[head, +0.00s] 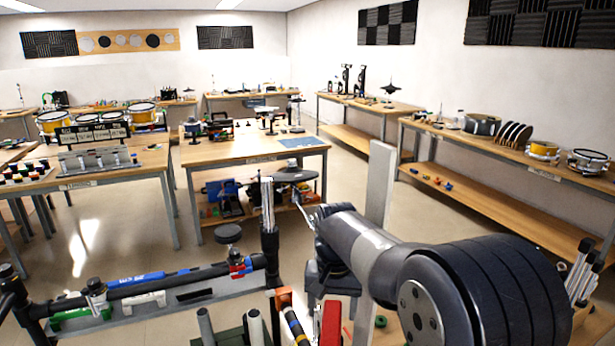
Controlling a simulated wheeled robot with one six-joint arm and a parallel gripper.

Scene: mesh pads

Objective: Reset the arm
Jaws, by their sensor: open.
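My dark grey arm (375,250) reaches from the lower right towards the middle of the head view, with a large ribbed black joint nearest the camera. At its far end a small, thin silver forked part (304,208) shows, which looks like my gripper, open. I see nothing held in it. It appears close to a dark round pad (292,175) and a black upright post (269,222), but I cannot tell whether it touches either. My arm hides part of the floor and whatever lies behind it.
A black rail with a blue strip (150,279) lies low at left. A wooden workbench (245,150) stands ahead, with bins on its lower shelf. A bench with drums (540,168) runs along the right wall. Open floor (425,215) lies between them.

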